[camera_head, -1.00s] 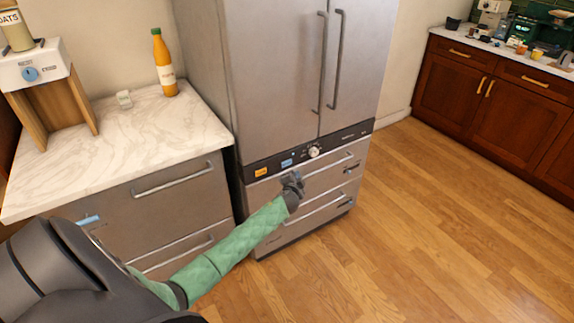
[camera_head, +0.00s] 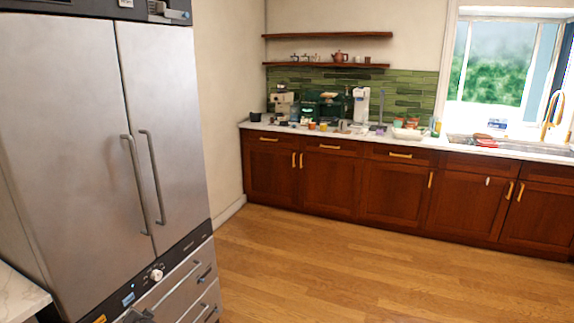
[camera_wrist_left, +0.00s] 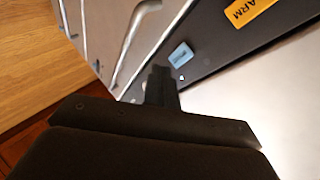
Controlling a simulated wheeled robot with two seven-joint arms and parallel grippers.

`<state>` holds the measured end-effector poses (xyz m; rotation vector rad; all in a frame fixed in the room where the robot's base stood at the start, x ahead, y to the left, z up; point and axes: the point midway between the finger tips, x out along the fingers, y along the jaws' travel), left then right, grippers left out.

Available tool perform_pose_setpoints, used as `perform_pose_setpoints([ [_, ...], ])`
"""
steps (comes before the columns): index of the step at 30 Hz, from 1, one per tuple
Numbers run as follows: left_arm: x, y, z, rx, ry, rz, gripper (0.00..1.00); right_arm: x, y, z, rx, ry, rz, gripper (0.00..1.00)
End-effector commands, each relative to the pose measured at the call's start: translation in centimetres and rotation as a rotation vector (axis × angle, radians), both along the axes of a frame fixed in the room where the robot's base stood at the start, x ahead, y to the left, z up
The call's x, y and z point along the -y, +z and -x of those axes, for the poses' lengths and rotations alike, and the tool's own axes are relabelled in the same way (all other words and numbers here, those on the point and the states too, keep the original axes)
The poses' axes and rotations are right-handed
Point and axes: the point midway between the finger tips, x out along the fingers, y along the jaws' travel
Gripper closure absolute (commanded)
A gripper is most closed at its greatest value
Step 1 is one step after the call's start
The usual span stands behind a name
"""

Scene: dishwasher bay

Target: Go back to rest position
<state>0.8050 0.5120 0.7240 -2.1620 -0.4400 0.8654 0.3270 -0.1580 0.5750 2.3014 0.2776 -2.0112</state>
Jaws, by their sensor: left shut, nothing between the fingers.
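My left gripper (camera_wrist_left: 161,76) is shut and empty in the left wrist view, its dark fingers together in front of the fridge's control strip. In the head view only a dark tip of the left gripper (camera_head: 138,316) shows at the bottom edge, by the drawer front under the fridge doors. I cannot tell whether it touches the fridge. The rest of my left arm is out of the head view. My right gripper is in neither view.
The steel fridge (camera_head: 90,130) stands close at left, with two long door handles and drawers below. A pale countertop corner (camera_head: 18,296) is at lower left. The wooden floor (camera_head: 330,265) is clear up to the brown cabinets (camera_head: 395,190), whose counter holds several small items.

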Motion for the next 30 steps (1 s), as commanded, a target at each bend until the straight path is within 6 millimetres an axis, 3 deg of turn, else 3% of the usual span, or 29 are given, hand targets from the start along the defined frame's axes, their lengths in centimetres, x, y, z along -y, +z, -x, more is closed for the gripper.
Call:
perform_pose_setpoints([
  [2,2.9,1.1,0.9,-0.028,0.019,0.078,1.00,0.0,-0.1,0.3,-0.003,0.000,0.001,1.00],
  [8,10.9,-0.6,6.7,-0.164,0.027,0.276,1.00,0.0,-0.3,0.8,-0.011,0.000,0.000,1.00],
  [14,19.1,-3.5,14.9,-0.312,0.002,0.458,1.00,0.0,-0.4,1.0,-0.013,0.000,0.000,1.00],
  [18,24.5,-5.4,21.3,-0.406,-0.020,0.580,1.00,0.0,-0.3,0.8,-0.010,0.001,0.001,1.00],
  [24,30.2,-7.6,29.8,-0.492,-0.036,0.715,1.00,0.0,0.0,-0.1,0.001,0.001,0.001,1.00],
  [30,33.6,-10.7,38.0,-0.584,-0.004,0.791,1.00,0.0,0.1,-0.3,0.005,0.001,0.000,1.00],
])
